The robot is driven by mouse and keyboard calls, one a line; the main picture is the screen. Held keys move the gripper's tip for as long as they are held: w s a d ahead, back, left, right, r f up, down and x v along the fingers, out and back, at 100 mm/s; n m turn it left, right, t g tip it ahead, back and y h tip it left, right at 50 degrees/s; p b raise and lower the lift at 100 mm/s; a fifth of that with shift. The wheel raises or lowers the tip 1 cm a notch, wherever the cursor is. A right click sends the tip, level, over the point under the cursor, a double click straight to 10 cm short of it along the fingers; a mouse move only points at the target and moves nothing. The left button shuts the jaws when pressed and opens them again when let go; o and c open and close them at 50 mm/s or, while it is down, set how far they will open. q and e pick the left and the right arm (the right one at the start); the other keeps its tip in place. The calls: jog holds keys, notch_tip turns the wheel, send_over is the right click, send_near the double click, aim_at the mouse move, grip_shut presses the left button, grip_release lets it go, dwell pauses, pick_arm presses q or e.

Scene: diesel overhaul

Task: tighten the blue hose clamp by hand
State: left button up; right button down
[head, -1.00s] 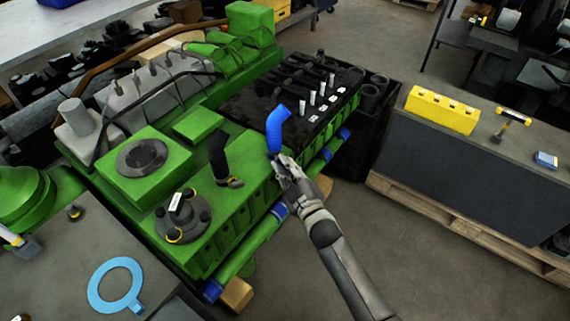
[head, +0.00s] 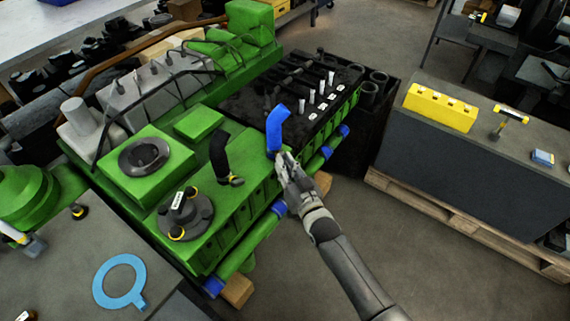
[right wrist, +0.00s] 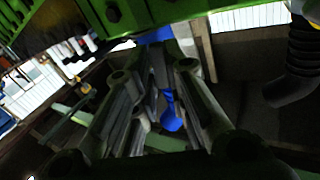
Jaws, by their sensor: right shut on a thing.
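A blue hose (head: 275,130) stands upright on the near edge of the green engine (head: 262,160), its top bent to the right. My right gripper (head: 281,157) is at the foot of this hose, with the arm coming up from the lower right. In the right wrist view a small blue piece (right wrist: 171,112), likely part of the blue clamp, shows between the fingers, and my right gripper (right wrist: 155,95) is shut on it. The clamp's band around the hose is hidden by the fingers in the head view. My left gripper is not in view.
A black hose (head: 218,158) with a clamp stands to the left on the engine. A green pipe with blue sleeves (head: 279,208) runs along the near side. A bench (head: 460,165) with a yellow block (head: 441,107) stands right, with open floor between.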

jog(key=shift+s+f+m+b, duration=0.15)
jog(key=shift+m+b, duration=1.35)
jog(key=shift+m, duration=5)
jog(key=shift+w+f+m+b, duration=0.2)
jog(key=shift+m+b, duration=1.3)
jog(key=shift+m, duration=5)
jog(key=c, duration=1.5)
grip_release()
jog(key=shift+s+d, duration=0.1)
jog(key=shift+s, duration=0.1)
jog(key=shift+c, duration=0.2)
jog(key=shift+o, duration=0.4)
jog(key=shift+r, duration=0.25)
